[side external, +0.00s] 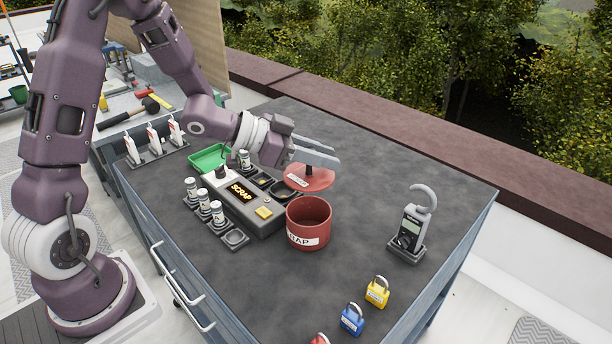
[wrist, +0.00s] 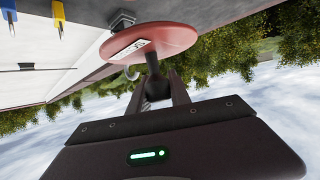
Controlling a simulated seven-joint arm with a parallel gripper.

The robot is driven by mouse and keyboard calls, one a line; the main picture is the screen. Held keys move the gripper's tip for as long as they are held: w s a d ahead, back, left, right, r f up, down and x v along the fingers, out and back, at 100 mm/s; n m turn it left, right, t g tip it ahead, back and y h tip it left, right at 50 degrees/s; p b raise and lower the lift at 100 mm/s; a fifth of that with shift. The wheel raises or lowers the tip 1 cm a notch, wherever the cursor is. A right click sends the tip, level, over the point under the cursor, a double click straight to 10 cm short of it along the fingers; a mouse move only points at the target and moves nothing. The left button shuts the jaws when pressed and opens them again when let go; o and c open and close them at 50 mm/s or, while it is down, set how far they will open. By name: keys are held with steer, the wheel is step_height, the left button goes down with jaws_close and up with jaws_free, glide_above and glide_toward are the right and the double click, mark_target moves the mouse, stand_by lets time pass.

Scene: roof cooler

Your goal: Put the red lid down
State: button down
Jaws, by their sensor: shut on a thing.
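The red lid (side external: 309,180) is a round disc with a white label, held in the air above the bench in the side external view. My gripper (side external: 318,158) is shut on the lid's knob, with the fingers just above the disc. In the wrist view the lid (wrist: 150,42) hangs off the ends of the fingers, and its dark stem shows between them (wrist: 154,88). The red pot (side external: 308,222) marked with a partly readable label stands open on the bench, just below and in front of the lid. The lid is apart from the pot.
A grey box labelled SCRAP (side external: 250,200) stands left of the pot, with white-capped cylinders (side external: 204,205) beside it. A green tray (side external: 209,158) lies behind. A clamp meter (side external: 410,230) stands right. Padlocks (side external: 377,291) line the front. The bench (side external: 400,170) is bare behind the meter.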

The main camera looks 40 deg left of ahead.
steer(key=shift+r, duration=0.3)
steer(key=shift+w+a, duration=0.2)
steer(key=shift+a, duration=0.15)
steer(key=w+a+f+n+t+y, duration=0.1)
steer(key=a+f+n+y, duration=0.1)
steer(key=a, duration=0.8)
steer(key=w+a+f+n+t+y, duration=0.1)
steer(key=w+a+n+y, duration=0.15)
steer(key=a, duration=0.75)
steer(key=a+f+n+y, duration=0.2)
steer(key=a+y, duration=0.1)
steer(key=a, duration=0.7)
steer(key=s+a+f+n+y, duration=0.1)
steer(key=s+a+f, duration=0.1)
steer(key=a, duration=0.4)
steer(key=s+a+f+n+y, duration=0.1)
steer(key=s+a+f+n, duration=0.1)
steer(key=a, duration=0.4)
steer(key=shift+m, duration=0.25)
steer(key=f, duration=0.7)
steer(key=shift+w+d+f, duration=0.1)
steer(key=shift+w+f, duration=0.1)
steer(key=shift+w, duration=0.05)
steer(key=shift+f, duration=0.1)
steer(key=shift+f, duration=0.1)
